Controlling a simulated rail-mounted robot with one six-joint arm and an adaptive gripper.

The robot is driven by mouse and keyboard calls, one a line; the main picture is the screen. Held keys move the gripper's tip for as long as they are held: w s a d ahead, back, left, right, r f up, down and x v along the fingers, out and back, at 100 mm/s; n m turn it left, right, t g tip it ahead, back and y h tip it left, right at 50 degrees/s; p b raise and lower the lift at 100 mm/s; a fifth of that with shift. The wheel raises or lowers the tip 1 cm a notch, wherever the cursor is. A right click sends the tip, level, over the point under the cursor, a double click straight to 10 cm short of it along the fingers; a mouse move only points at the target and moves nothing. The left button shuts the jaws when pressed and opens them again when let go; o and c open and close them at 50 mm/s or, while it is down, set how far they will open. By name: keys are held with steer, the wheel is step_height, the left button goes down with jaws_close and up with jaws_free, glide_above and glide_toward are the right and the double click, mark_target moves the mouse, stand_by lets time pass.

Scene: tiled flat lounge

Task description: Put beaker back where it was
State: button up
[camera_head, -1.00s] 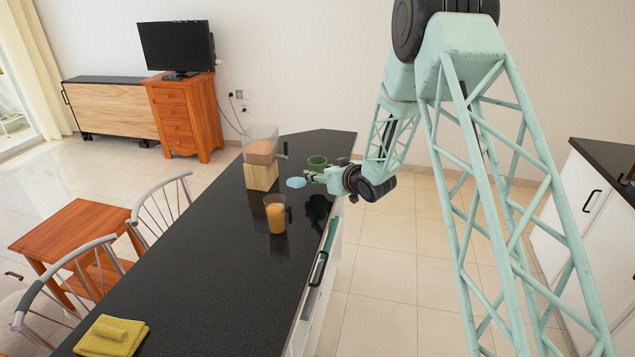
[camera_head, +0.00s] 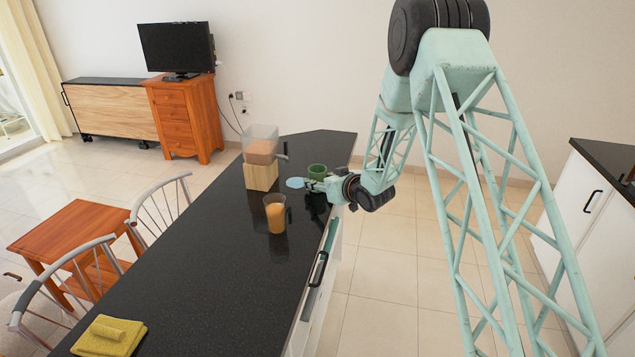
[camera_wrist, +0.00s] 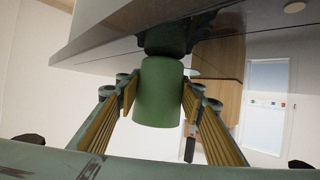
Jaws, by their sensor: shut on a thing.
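The green beaker (camera_head: 317,171) is at the far right part of the dark counter, near its right edge. My gripper (camera_head: 316,184) reaches it from the right, just in front of it in the head view. In the wrist view the beaker (camera_wrist: 160,92) sits between the two fingers of my gripper (camera_wrist: 158,98), which is shut on it. Its dark reflection shows against its end in the counter surface. I cannot tell whether it touches the counter or is just above it.
A pale blue disc (camera_head: 295,182) lies left of the beaker on the counter (camera_head: 190,270). A yellow cloth (camera_head: 108,337) lies at the near end. The middle is clear.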

steer(key=shift+f, duration=0.25)
steer(key=o, duration=1)
steer(key=shift+r, duration=0.2)
steer(key=shift+s+d+r, duration=0.1)
steer(key=shift+s+d, duration=0.05)
steer(key=p+v, duration=0.1)
steer(key=v, duration=1)
steer(key=shift+s+d+r+p, duration=0.1)
steer(key=shift+s+d+p, duration=0.1)
steer(key=shift+s+p, duration=0.1)
steer(key=shift+w, duration=0.1)
